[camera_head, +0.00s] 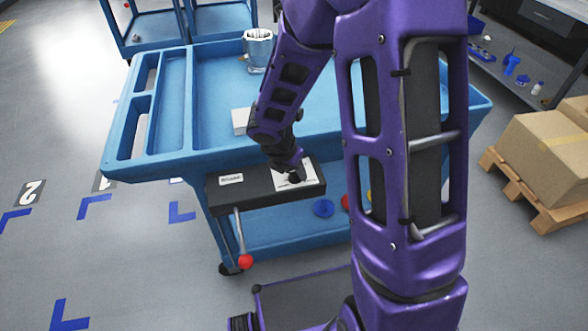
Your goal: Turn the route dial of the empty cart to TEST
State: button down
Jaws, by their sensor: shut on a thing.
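A blue cart (125,170) stands in front of me, with a dark control box (240,196) on its near side. The box has a white label (231,179) at left and a white dial plate (308,177) at right. My gripper (290,176) points down at this plate and is shut at its middle, on what seems to be the route dial. The fingers hide most of the dial, and I cannot read its marks or where it points. A grey cup-shaped part (258,50) stands on the cart's top, and a small white block (241,121) lies behind the box.
A lever with a red ball (245,262) hangs below the box. Blue (323,208) and red round things show under it. Another blue cart (150,27) stands behind. Cardboard boxes (540,150) on a pallet are at right. The floor at left is clear, with blue corner marks.

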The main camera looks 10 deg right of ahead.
jog(key=m+g+p, duration=0.1)
jog(key=m, duration=0.2)
jog(key=m+g+h, duration=0.1)
jog(key=m, duration=0.2)
jog(key=shift+w+a+r+p, duration=0.1)
jog(key=shift+w+p, duration=0.1)
jog(key=shift+p, duration=0.15)
jog(key=m+g+p, duration=0.1)
jog(key=m+g, duration=0.1)
jog(key=m, duration=0.3)
jog(key=shift+w+m+p, duration=0.1)
jog(key=shift+m+p, duration=0.2)
jog(key=shift+p, duration=0.05)
jog(key=m+g, duration=0.1)
jog(key=m, duration=0.1)
jog(key=m+g+p, duration=0.1)
jog(key=m, duration=0.2)
jog(key=shift+w+y, duration=0.15)
jog(key=shift+y, duration=0.25)
jog(key=m+y, duration=0.1)
jog(key=m, duration=0.2)
jog(key=m+g+y+p, duration=0.1)
jog(key=m, duration=0.2)
jog(key=shift+d+m, duration=0.2)
jog(key=shift+m, duration=0.2)
jog(key=shift+c, duration=2.1)
grip_release()
